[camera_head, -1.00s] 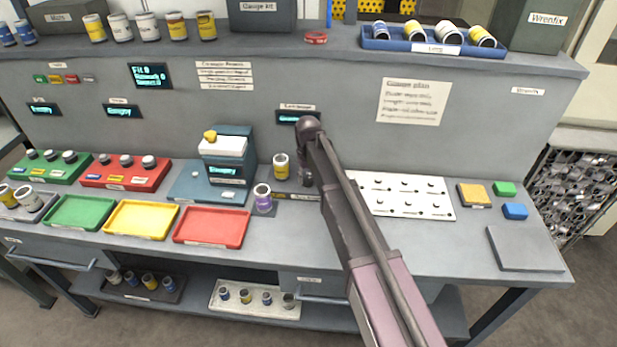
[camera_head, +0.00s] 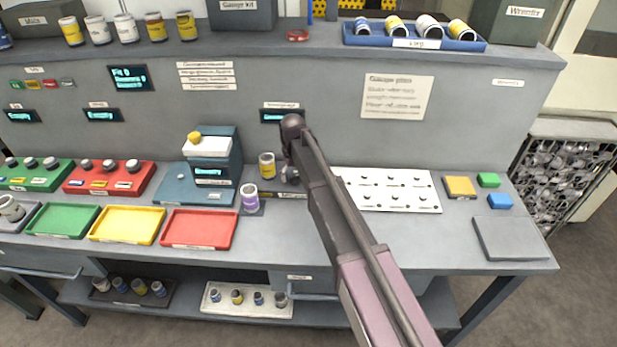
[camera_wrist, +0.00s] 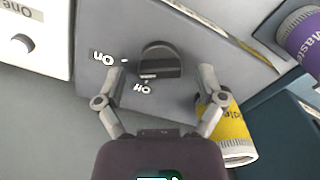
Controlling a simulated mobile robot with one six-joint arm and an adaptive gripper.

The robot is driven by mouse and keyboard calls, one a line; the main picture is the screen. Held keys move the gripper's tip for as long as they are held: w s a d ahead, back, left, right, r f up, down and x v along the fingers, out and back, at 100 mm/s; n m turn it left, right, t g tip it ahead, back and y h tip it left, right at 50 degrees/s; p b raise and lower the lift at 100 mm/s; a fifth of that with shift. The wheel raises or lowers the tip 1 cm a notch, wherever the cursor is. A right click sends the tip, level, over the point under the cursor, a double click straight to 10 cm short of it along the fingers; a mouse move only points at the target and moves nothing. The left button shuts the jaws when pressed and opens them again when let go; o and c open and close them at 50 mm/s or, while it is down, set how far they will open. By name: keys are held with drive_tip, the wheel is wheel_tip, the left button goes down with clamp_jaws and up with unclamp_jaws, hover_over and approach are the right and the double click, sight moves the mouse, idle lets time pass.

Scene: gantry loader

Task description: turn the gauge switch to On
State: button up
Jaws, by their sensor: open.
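The gauge switch shows in the wrist view as a dark round knob (camera_wrist: 160,58) with a raised bar, on a grey plate. Upside-down "On" (camera_wrist: 103,58) and "Off" (camera_wrist: 143,88) labels stand beside it, On to its left and Off below. I cannot tell for sure which label the knob points at. My gripper (camera_wrist: 162,72) is open, its two fingers on either side of the knob, with no clear contact. In the head view my gripper (camera_head: 290,174) is over the bench, and my arm and gripper mostly hide the switch.
A yellow-banded can (camera_head: 267,165) stands close to my gripper; in the wrist view it is beside the right finger (camera_wrist: 236,135). A purple can (camera_head: 249,197) stands nearby. A white panel with several knobs (camera_head: 388,203) lies to the right. The upright back panel (camera_head: 330,85) rises behind.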

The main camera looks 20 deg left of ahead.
sight(295, 176)
drive_tip(key=shift+n, duration=0.4)
drive_tip(key=n, duration=1.1)
wheel_tip(295, 176, up, 14)
drive_tip(key=p, duration=1.4)
drive_tip(key=s+d+f+m+b, duration=0.2)
drive_tip(key=d+f+m+b, duration=0.1)
drive_tip(key=d, duration=0.7)
drive_tip(key=s+d+f+m+b, duration=0.3)
drive_tip(key=d+m, duration=0.3)
drive_tip(key=d, duration=0.5)
drive_tip(key=s+d+f+m+b, duration=0.3)
drive_tip(key=d+m, duration=0.1)
drive_tip(key=d, duration=0.7)
drive_tip(key=shift+s, duration=0.1)
